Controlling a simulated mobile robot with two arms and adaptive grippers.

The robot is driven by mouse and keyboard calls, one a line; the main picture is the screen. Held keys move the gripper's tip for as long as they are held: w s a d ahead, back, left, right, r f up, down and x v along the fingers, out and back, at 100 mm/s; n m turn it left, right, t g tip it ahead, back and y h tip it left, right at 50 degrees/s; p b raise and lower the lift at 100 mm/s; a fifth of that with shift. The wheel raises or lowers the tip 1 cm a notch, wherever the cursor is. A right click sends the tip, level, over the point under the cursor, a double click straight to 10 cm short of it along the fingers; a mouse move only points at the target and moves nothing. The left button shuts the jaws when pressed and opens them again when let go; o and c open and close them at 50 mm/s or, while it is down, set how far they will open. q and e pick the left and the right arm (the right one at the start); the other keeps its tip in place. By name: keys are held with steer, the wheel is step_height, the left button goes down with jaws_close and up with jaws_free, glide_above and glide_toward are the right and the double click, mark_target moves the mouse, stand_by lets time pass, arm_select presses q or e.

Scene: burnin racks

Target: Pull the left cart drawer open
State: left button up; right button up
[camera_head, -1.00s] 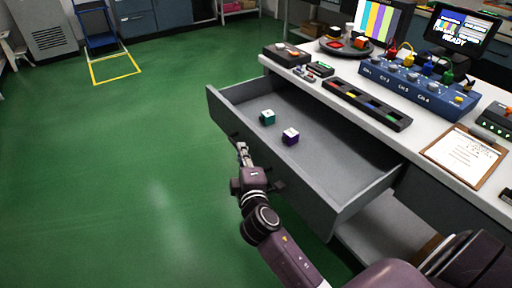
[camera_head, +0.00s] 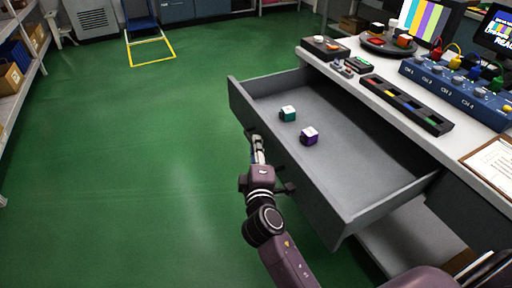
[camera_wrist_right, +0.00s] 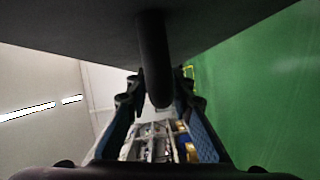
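The grey drawer (camera_head: 385,185) stands well out from under the white-topped bench, its inside exposed. A green cube (camera_head: 288,113) and a purple cube (camera_head: 309,136) rest in it, apart from each other. My right gripper (camera_head: 257,147) is at the outer face of the drawer front, at its dark handle (camera_head: 288,188). In the right wrist view, the dark handle bar (camera_wrist_right: 154,60) lies between the two blue-padded fingers of my right gripper (camera_wrist_right: 158,92), which close around it. The exact finger contact is hard to see. My left gripper is not in view.
The bench top (camera_head: 450,150) carries a black slotted tray (camera_head: 405,104), a blue channel box (camera_head: 455,88), a clipboard (camera_head: 492,165) and monitors. Green floor (camera_head: 130,180) is free left of the drawer. A shelf rack (camera_head: 18,75) stands at the far left.

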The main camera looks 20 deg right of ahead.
steer(key=v, duration=0.7)
steer(key=shift+s, duration=0.3)
stand_by(0.3)
steer(key=shift+a, duration=0.1)
